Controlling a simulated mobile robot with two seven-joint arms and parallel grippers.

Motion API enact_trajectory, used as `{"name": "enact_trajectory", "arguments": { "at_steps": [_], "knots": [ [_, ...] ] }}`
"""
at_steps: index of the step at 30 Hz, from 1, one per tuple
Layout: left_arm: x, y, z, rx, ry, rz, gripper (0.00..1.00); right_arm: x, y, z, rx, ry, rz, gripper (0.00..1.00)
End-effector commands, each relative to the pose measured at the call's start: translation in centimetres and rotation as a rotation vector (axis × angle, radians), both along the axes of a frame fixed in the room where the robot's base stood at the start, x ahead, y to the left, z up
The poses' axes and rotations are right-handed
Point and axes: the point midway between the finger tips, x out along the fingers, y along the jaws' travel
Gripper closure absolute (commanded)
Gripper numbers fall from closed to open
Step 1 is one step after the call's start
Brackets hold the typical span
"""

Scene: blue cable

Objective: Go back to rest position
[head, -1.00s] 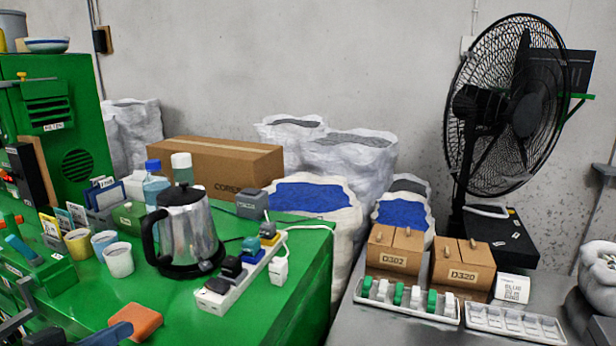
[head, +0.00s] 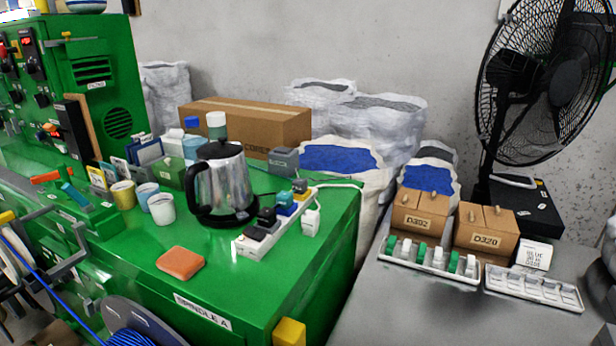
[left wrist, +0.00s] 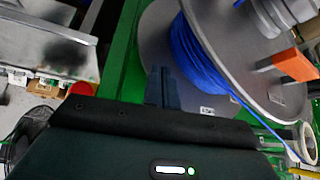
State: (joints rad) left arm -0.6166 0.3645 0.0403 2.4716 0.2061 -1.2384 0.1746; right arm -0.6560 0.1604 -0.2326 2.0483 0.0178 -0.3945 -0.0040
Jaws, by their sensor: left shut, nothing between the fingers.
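My left gripper (left wrist: 161,88) shows in the left wrist view, its dark fingers shut with nothing between them. It is in front of a grey cable spool (left wrist: 152,38) wound with blue cable (left wrist: 196,62). I cannot tell whether the fingers touch the spool. In the head view the blue cable (head: 43,283) runs down from the left to a spool (head: 105,312) at the bottom edge. Neither gripper shows in the head view.
The green bench (head: 215,290) holds a kettle (head: 222,185), cups, an orange-brown block (head: 180,263) and a power strip (head: 262,235) with plugs. On the right, a grey table (head: 400,310) carries boxes (head: 420,215), trays and a fan (head: 540,85). Its front part is clear.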

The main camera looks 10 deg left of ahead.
Motion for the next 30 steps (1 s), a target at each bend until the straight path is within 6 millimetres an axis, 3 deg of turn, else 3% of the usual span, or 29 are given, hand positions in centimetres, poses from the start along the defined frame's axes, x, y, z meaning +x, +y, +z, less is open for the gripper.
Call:
{"name": "enact_trajectory", "arguments": {
  "at_steps": [11,23,30],
  "knots": [
    [-4.8,-5.5,-2.4,0.040,0.275,-0.064,1.00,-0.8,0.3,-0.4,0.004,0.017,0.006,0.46],
    [-1.5,-7.5,-5.5,0.002,0.074,-0.116,1.00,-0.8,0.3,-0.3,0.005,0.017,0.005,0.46],
    [0.3,-9.6,-7.8,-0.054,-0.119,-0.154,1.00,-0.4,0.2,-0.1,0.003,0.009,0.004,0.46]
  ]
}}
